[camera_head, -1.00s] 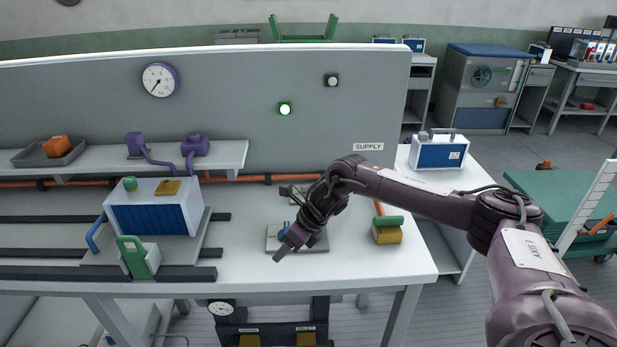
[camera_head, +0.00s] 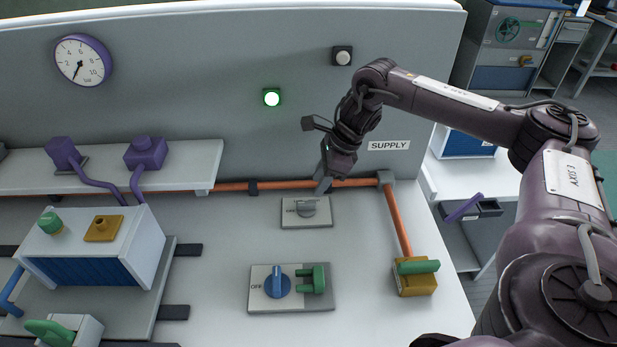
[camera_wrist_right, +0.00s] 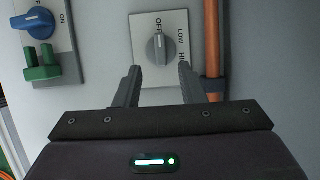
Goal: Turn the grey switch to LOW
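The grey switch (camera_head: 307,208) is a round knob on a light plate, lying on the bench near the back panel. In the right wrist view the knob (camera_wrist_right: 160,45) shows its white mark toward OFF; LOW and HIGH are printed to the right of it. My right gripper (camera_head: 323,186) is just behind and above the switch plate in the head view. In the wrist view its two fingers (camera_wrist_right: 158,67) are apart and empty, with the knob beyond and between their tips; they appear not to touch it. My left gripper is not in view.
A blue switch (camera_head: 277,283) and green plug (camera_head: 313,279) share a plate in front. An orange pipe (camera_head: 398,222) runs to the right, down to a yellow block with a green handle (camera_head: 417,267). Bare bench lies around the plates.

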